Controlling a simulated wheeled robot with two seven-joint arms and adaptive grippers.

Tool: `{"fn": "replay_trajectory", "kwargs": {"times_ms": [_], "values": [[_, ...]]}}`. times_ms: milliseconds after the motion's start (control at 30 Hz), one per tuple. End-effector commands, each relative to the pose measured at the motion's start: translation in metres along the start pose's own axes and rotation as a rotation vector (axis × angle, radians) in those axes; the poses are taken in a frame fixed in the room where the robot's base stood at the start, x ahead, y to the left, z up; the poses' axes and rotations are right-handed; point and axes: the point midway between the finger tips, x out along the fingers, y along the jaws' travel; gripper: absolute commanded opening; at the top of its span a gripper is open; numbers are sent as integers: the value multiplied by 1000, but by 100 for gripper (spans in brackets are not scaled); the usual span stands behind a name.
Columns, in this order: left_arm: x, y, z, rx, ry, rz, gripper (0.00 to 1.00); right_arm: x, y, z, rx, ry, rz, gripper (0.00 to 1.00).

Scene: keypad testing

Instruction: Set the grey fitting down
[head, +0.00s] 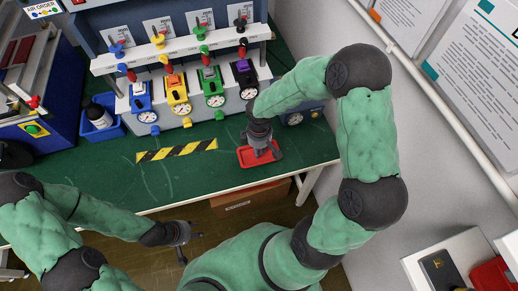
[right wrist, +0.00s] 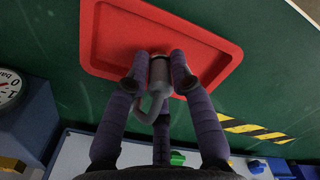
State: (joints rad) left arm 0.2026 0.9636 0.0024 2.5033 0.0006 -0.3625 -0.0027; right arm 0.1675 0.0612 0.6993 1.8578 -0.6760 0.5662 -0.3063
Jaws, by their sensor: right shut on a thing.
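The grey fitting (right wrist: 159,74), a short cylinder with a curved pipe, is between the fingertips of my right gripper (right wrist: 160,66) in the right wrist view. My right gripper (head: 262,152) is shut on it and points down over the red tray (head: 247,160) in the head view. The red tray (right wrist: 112,38) fills the far side of the wrist view, behind the fitting. I cannot tell whether the fitting touches the tray. In the head view the fitting is mostly hidden by the gripper. My left gripper (head: 190,241) is open and empty, below the bench's front edge.
The green bench (head: 200,182) carries a yellow-black striped strip (head: 177,151) left of the tray. Behind stands a panel with blue, yellow, green and black gauge units (head: 212,88). A blue bin (head: 102,126) with a dark bottle is at left. A wall is at right.

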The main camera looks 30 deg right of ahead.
Motion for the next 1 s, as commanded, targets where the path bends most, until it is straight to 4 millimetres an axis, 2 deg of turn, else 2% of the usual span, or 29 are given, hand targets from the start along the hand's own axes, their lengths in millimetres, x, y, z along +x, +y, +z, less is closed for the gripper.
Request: {"fn": "replay_trajectory", "kwargs": {"times_ms": [67,100,167,500,633,767,1000], "values": [[3,-1,0,0,0,0,40,4,0,0,0,0,0,0],[3,-1,0,0,0,0,40,3,0,0,0,0,0,29],[2,-1,0,0,0,0,40,3,0,0,0,0,0,46],[2,-1,0,0,0,0,40,2,0,0,0,0,0,47],[-3,1,0,0,0,0,40,-5,0,0,0,0,1,47],[-12,4,0,0,0,0,40,-26,0,0,-1,2,2,47],[-30,10,1,0,0,0,40,-76,0,0,0,2,3,47]]}}
